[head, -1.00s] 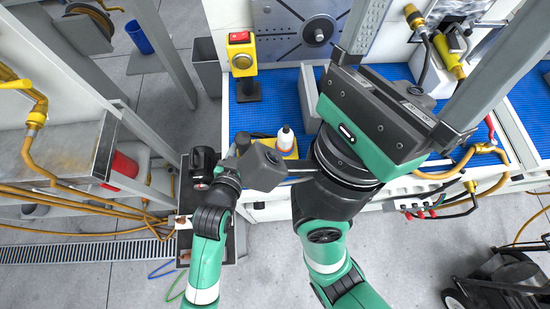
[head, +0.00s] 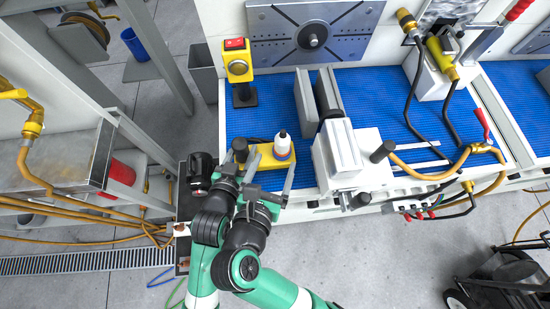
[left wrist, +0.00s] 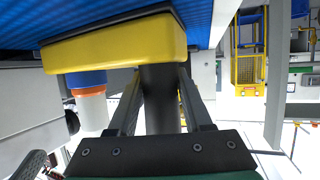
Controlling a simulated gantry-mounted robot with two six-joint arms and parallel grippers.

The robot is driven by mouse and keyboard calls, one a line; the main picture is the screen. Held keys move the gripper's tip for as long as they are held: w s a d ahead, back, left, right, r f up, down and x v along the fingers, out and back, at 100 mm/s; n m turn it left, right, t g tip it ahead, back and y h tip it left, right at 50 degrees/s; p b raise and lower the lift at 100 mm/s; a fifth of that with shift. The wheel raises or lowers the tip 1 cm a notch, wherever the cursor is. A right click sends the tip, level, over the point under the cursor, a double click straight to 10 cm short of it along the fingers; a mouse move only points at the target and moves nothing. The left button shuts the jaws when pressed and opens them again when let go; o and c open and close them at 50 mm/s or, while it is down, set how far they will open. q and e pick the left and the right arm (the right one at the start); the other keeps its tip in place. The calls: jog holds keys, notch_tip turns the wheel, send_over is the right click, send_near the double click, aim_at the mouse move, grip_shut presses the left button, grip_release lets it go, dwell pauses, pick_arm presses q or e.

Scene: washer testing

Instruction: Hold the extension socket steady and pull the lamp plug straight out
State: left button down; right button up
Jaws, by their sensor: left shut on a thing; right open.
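A yellow block (head: 265,161), apparently the extension socket, sits at the front edge of the blue worktop. A black post (head: 240,148) stands at its left end. A white piece with a dark tip and orange and blue bands (head: 283,146), apparently the lamp plug, stands upright at its right. My left gripper (left wrist: 160,105) is shut around the black post, close to the yellow block (left wrist: 120,45). The white piece (left wrist: 93,107) shows beside it in the left wrist view. My right gripper (head: 269,184) is open and empty, just in front of the yellow block, below the plug.
A yellow box with a red top (head: 237,62) stands on a black base behind. A white and grey clamp-like fixture (head: 340,155) stands close to the right. Hoses (head: 430,165) lie farther right. Blue worktop (head: 272,100) behind the block is clear.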

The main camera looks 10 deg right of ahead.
aim_at(285, 135)
jog(key=x, duration=1.2)
jog(key=shift+r, duration=0.15)
grip_shut()
